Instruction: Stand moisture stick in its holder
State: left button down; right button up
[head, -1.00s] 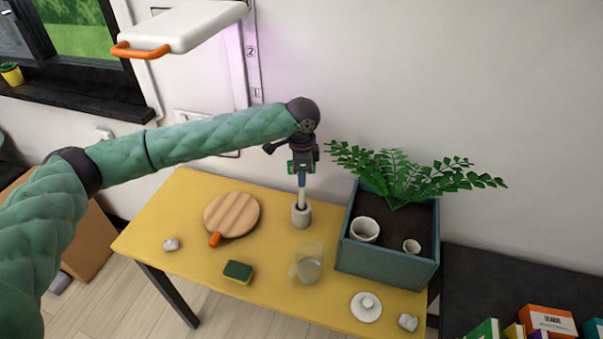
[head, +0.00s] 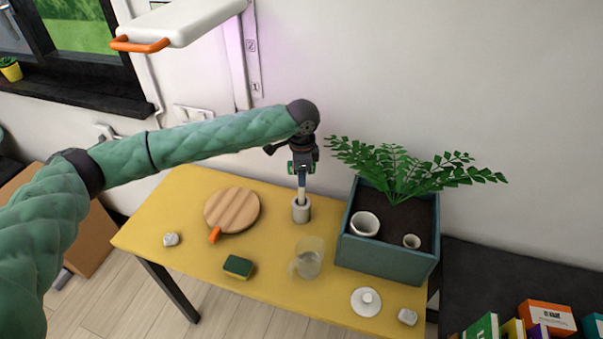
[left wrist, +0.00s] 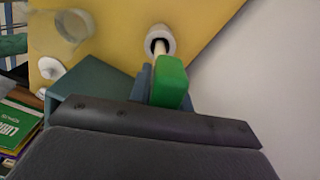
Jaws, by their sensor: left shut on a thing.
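The moisture stick (head: 301,193) is a thin pale rod with a green head (left wrist: 169,82). My left gripper (head: 302,172) is shut on its upper part and holds it upright over the holder (head: 301,212). The holder is a small grey-white cup on the yellow table. In the left wrist view the rod's lower end meets the dark opening of the holder (left wrist: 171,42). How deep the rod sits inside is hidden. My right gripper is in neither view.
The yellow table (head: 190,205) also bears a round wooden board (head: 232,208), a sponge (head: 238,267), a clear jug (head: 308,260) and a white lid (head: 366,302). A blue-green planter (head: 385,258) with a fern stands close right of the holder. A wall is behind.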

pick_arm(q)
jog(key=shift+f, duration=1.85)
dwell(0.4)
jog(key=c, duration=1.2)
grip_release()
jog(key=o, duration=0.6)
